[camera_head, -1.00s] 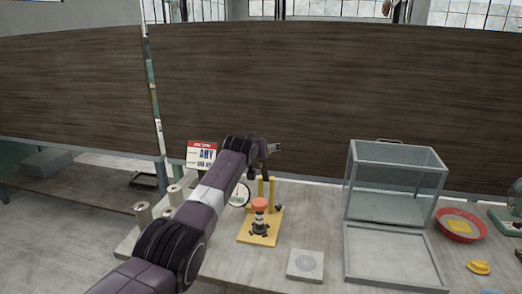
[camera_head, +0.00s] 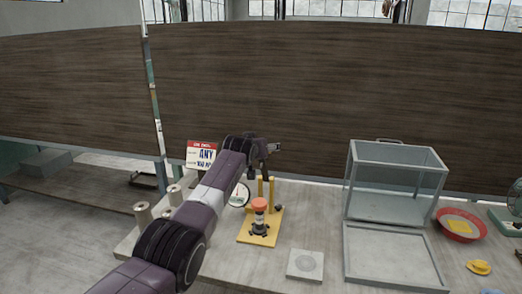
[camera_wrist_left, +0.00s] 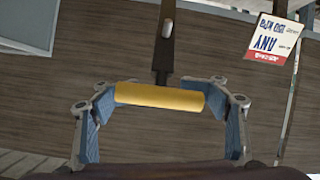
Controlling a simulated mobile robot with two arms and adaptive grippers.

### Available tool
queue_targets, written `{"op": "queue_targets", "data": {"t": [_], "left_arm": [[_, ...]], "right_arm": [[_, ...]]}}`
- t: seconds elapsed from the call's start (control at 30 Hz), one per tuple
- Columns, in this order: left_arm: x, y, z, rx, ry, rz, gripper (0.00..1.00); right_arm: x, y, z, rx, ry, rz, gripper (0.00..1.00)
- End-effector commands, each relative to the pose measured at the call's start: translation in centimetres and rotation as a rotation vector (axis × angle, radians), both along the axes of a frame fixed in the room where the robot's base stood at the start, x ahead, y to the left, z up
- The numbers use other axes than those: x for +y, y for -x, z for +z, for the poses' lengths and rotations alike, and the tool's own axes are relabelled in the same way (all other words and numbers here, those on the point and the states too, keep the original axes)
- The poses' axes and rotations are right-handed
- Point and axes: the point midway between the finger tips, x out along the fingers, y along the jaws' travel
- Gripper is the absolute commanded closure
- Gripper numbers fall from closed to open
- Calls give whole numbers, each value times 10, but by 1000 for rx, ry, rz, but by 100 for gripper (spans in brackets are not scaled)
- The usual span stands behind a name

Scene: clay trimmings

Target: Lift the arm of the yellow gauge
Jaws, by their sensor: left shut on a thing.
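The yellow gauge (camera_head: 272,228) stands on the table, with a yellow base, upright yellow posts, a round white dial (camera_head: 239,195) and an orange-topped black and white piece (camera_head: 259,217) on its base. My left arm reaches over it from the left and hides part of its top. In the left wrist view, my left gripper (camera_wrist_left: 160,110) is shut on a yellow bar (camera_wrist_left: 160,97), which lies crosswise between the blue-padded fingers. A dark arm (camera_wrist_left: 163,50) runs away from the bar. My right gripper is not in view.
A glass case (camera_head: 392,180) and grey tray (camera_head: 390,258) stand to the right, with a red bowl (camera_head: 461,226) beyond. A grey square plate (camera_head: 305,265) lies in front. Metal cylinders (camera_head: 142,212) stand at left. A sign (camera_head: 201,155) stands behind my arm.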

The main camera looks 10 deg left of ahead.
Motion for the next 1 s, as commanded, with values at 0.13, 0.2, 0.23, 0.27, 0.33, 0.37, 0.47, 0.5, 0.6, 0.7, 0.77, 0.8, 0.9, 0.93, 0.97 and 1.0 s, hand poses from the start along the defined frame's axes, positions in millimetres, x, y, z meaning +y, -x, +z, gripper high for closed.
{"op": "queue_targets", "data": {"t": [0.13, 0.2, 0.23, 0.27, 0.33, 0.37, 0.47, 0.5, 0.6, 0.7, 0.77, 0.8, 0.9, 0.93, 0.97, 1.0], "left_arm": [[-1, -2, 11, -20, -2, -3, 39], [-1, -2, 10, -18, -3, -2, 31], [-1, -2, 9, -16, -2, -2, 28], [-1, -1, 8, -14, -2, -1, 24], [0, -1, 6, -11, -1, -2, 17], [0, -1, 6, -10, -1, -2, 14], [0, -1, 4, -7, -1, -1, 14], [0, -1, 4, -7, 0, -1, 14], [0, 0, 3, -5, -1, 0, 14], [0, 0, 2, -4, -1, -1, 14], [0, 1, 2, -4, -1, -1, 14], [0, 2, 3, -3, 0, 0, 14], [0, 5, 4, -4, 1, -1, 14], [0, 7, 5, -3, 1, -1, 14], [0, 8, 6, -5, 1, -1, 14], [0, 10, 6, -4, 1, -1, 14]], "right_arm": [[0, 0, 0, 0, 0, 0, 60], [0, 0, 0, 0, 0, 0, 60], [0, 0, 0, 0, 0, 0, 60], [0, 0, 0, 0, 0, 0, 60], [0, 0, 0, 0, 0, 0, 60], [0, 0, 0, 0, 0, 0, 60], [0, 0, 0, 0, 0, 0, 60], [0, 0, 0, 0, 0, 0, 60], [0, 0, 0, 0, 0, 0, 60], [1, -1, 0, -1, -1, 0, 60], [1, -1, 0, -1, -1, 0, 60], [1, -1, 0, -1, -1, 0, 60], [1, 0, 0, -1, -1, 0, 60], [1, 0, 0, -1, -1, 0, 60], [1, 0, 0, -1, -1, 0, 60], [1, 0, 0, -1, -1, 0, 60]]}}
